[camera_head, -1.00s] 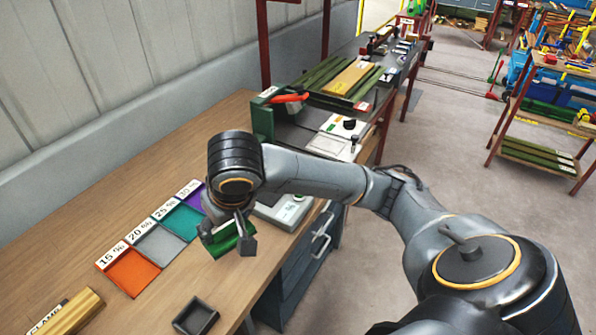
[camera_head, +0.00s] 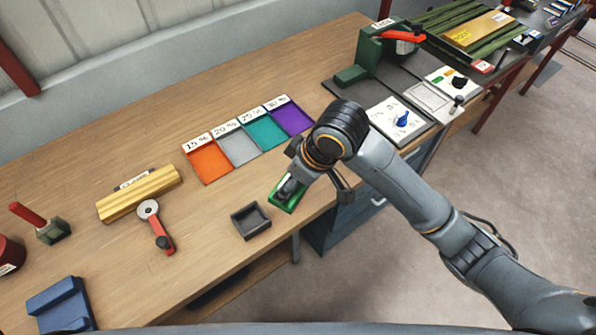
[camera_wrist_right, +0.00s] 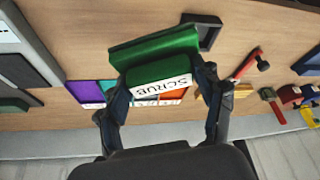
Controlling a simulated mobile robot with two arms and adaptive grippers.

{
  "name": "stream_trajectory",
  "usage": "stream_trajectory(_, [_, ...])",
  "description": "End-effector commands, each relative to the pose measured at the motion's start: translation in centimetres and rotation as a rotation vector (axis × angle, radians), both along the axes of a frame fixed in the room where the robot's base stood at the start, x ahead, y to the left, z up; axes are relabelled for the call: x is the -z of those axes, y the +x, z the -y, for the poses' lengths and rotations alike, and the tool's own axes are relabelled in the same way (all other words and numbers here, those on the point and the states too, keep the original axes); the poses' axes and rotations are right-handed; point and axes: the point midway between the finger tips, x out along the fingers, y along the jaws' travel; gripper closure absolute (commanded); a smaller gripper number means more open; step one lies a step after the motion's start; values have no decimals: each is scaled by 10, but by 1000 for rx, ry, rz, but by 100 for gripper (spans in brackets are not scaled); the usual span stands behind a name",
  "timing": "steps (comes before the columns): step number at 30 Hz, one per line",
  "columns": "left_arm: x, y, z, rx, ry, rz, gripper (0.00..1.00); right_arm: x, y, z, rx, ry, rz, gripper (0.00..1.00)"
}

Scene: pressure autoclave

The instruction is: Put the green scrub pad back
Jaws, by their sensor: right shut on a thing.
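The green scrub pad (camera_head: 286,199) is in my right gripper (camera_head: 314,188), close to the front edge of the wooden bench in the head view. In the right wrist view the pad (camera_wrist_right: 152,50) sits between the two fingers of the gripper (camera_wrist_right: 163,88), its "SCRUB" label facing the camera. I cannot tell whether its underside touches the bench. A small dark square tray (camera_head: 236,223), empty, lies just left of the pad and apart from it. The tray also shows beyond the pad in the wrist view (camera_wrist_right: 211,31). My left gripper is out of view.
Orange (camera_head: 208,164), grey (camera_head: 238,148), teal (camera_head: 265,132) and purple (camera_head: 293,118) labelled squares lie behind the gripper. A yellow wooden block (camera_head: 140,194) and a red-handled tool (camera_head: 158,228) lie left.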

Motion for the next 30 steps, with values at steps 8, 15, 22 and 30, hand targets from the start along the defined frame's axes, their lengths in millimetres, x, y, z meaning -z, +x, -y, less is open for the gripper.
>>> stream_trajectory(8, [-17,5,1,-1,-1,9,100,39,60,9,5,-1,-6,58])
stream_trajectory(15, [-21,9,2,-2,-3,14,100,68,84,11,2,0,-1,58])
stream_trajectory(22, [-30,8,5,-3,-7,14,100,86,92,13,3,-2,-5,58])
stream_trajectory(30, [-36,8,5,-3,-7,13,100,108,92,12,0,1,2,58])
